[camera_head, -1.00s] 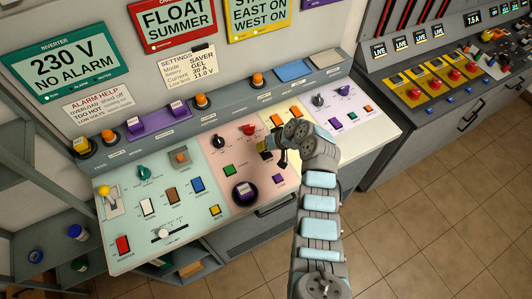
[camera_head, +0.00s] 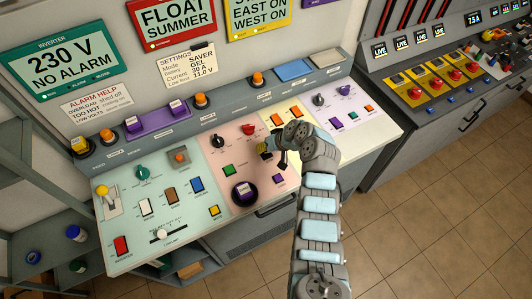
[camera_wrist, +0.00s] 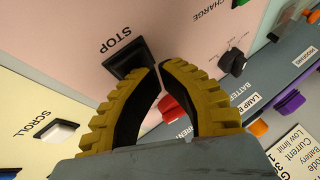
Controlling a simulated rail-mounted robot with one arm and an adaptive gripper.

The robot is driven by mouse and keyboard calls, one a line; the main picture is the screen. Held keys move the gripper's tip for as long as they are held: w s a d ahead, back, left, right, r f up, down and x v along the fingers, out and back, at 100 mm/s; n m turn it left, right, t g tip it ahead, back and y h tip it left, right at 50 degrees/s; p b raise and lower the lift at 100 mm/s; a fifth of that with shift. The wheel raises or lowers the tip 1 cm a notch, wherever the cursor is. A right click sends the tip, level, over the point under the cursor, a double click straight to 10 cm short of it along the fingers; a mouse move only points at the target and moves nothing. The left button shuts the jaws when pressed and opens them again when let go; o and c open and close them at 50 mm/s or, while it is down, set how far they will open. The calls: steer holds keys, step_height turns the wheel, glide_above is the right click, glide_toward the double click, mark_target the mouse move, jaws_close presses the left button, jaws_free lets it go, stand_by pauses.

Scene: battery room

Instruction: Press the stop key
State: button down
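The stop key is a black square key (camera_wrist: 130,62) on a pink panel, with the label STOP beside it in the wrist view. My gripper (camera_wrist: 157,70) has yellow ribbed fingers with dark inner faces, curved in so that their tips nearly meet; it holds nothing. The fingertips overlap the lower right edge of the key in this view; I cannot tell whether they touch it. In the head view my gripper (camera_head: 264,150) is low over the pink panel, and I cannot make out the stop key clearly there.
A white scroll key (camera_wrist: 57,130) is on the cream panel. In the head view a green key (camera_head: 228,170) and a purple key (camera_head: 280,178) share the pink panel.

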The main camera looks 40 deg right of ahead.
steer(key=shift+f+b, duration=0.3)
steer(key=shift+f, duration=0.05)
stand_by(0.3)
steer(key=shift+r, duration=0.15)
steer(key=shift+r+p, duration=0.45)
steer(key=shift+r, duration=0.3)
steer(key=shift+r, duration=0.1)
steer(key=shift+r+p, duration=1.2)
steer(key=shift+r, duration=1.25)
steer(key=shift+f, duration=0.1)
